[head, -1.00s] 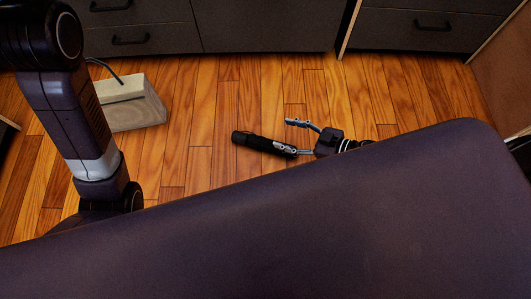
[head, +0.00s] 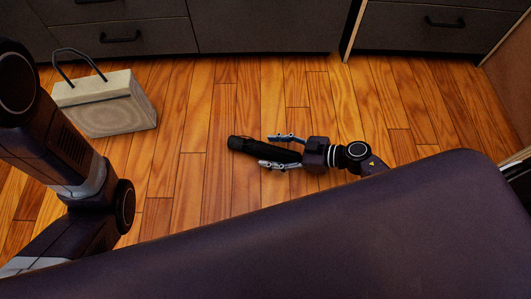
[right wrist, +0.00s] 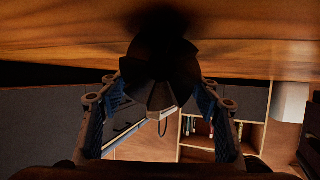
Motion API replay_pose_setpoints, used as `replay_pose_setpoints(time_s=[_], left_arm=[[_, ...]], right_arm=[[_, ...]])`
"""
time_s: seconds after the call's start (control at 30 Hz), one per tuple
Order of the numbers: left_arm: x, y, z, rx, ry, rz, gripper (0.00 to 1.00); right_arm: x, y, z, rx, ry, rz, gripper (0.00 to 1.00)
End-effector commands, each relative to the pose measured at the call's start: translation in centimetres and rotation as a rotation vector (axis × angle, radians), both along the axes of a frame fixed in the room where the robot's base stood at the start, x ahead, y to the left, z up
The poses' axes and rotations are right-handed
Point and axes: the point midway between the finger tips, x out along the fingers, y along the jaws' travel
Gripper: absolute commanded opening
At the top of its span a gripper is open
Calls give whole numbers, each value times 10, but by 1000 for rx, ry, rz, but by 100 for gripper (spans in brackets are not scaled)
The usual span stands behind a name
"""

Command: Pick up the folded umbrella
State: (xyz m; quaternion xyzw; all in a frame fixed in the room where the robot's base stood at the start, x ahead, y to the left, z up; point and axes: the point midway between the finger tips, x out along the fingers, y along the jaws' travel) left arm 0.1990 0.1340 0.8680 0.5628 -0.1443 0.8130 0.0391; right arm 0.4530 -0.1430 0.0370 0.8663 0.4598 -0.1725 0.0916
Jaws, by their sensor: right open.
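The folded umbrella (head: 252,147) is a short black cylinder lying on the wooden floor in the middle of the head view. My right gripper (head: 272,150) comes in from the right, open, with one finger on each side of the umbrella. In the right wrist view the umbrella's dark end (right wrist: 158,75) is between the two spread fingers, close to the floor. I cannot tell whether either finger touches it. My left arm shows at the left of the head view, but its gripper is out of view.
A pale block-shaped bag with a dark handle (head: 108,105) stands on the floor at upper left. Dark drawer cabinets (head: 265,25) line the back. The floor (head: 215,190) around the umbrella is clear. A shelf with books (right wrist: 200,127) shows in the right wrist view.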

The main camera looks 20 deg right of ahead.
Motion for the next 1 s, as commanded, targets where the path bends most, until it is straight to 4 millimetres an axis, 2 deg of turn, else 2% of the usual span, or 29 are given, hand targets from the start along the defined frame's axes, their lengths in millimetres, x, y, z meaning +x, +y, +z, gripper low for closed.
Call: replay_pose_setpoints(time_s=[0.03, 0.13, 0.5, 1.0], left_arm=[[0, 0, -11, 0, 0, 0, 40], [0, 0, -17, 0, 0, 0, 40], [0, 0, -18, 1, 0, 0, 40], [0, 0, -18, 1, 1, 1, 40]], right_arm=[[4, 5, -7, 3, -3, 0, 57], [9, 14, -10, 2, -2, 0, 57], [12, 18, -9, 1, 0, 0, 57], [12, 18, -9, 1, 1, 0, 3]])
